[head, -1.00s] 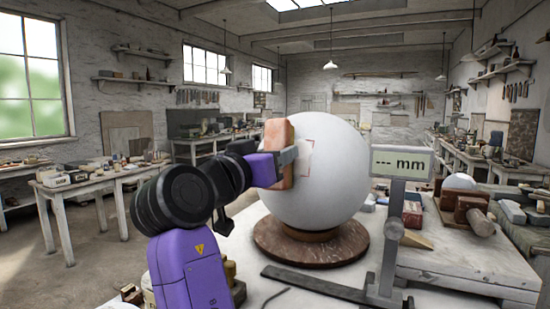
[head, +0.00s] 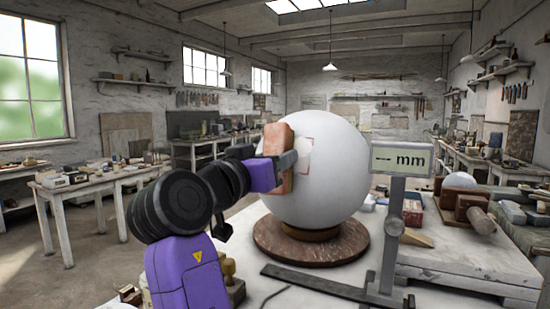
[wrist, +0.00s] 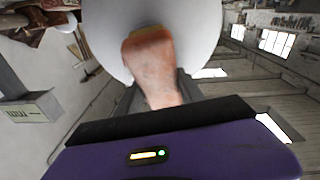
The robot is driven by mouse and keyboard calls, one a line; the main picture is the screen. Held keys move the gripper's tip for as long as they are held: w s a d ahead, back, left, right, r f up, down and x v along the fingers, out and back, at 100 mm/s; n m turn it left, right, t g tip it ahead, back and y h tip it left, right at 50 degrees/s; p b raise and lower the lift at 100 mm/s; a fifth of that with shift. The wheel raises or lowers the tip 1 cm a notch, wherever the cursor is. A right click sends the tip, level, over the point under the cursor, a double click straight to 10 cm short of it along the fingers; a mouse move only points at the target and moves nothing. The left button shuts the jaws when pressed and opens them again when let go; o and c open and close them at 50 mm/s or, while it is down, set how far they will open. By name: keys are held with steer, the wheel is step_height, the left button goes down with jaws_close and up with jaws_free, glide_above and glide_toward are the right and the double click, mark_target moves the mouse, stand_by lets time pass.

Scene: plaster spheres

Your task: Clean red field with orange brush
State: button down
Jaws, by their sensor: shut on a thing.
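A large white plaster sphere (head: 335,185) sits on a round brown marbled base. A faint pinkish-red outlined patch (head: 304,150) shows on its left front, partly hidden by my gripper. The orange-brown block-like brush (head: 274,146) is upright and slightly tilted at the sphere's left side. My gripper (head: 286,162) is shut on the brush. In the wrist view the brush (wrist: 152,72) is in front of the sphere (wrist: 190,25); I cannot tell whether it touches the surface.
A gauge (head: 400,161) reading "-- mm" stands on a post right of the sphere, with a dark bar along the table front. Boxes and a wooden mallet lie at the right. A side table (head: 95,183) with clutter stands at the left.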

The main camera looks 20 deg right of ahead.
steer(key=shift+s+a+f+b, duration=0.1)
steer(key=shift+s+f+b, duration=0.05)
steer(key=shift+f+b, duration=0.3)
steer(key=shift+s+a+f+b, duration=0.1)
steer(key=shift+f+b, duration=0.1)
steer(key=shift+f, duration=0.3)
steer(key=shift+r, duration=0.15)
steer(key=shift+w+d+r+p, duration=0.2)
steer(key=shift+r+p, duration=0.25)
steer(key=shift+r, duration=0.2)
steer(key=shift+w+d+r+p, duration=0.1)
steer(key=shift+w+r+p, duration=0.15)
steer(key=shift+r+p, duration=0.35)
steer(key=shift+w+d+r+p, duration=0.1)
steer(key=shift+w+r+p, duration=0.2)
steer(key=shift+r, duration=0.45)
steer(key=shift+s, duration=0.1)
steer(key=shift+f, duration=0.1)
steer(key=shift+s+a+f+b, duration=0.65)
steer(key=shift+s+a+f, duration=0.05)
steer(key=shift+s+f, duration=0.1)
steer(key=shift+w+d+f, duration=0.15)
steer(key=shift+w+d, duration=0.35)
steer(key=shift+d, duration=0.05)
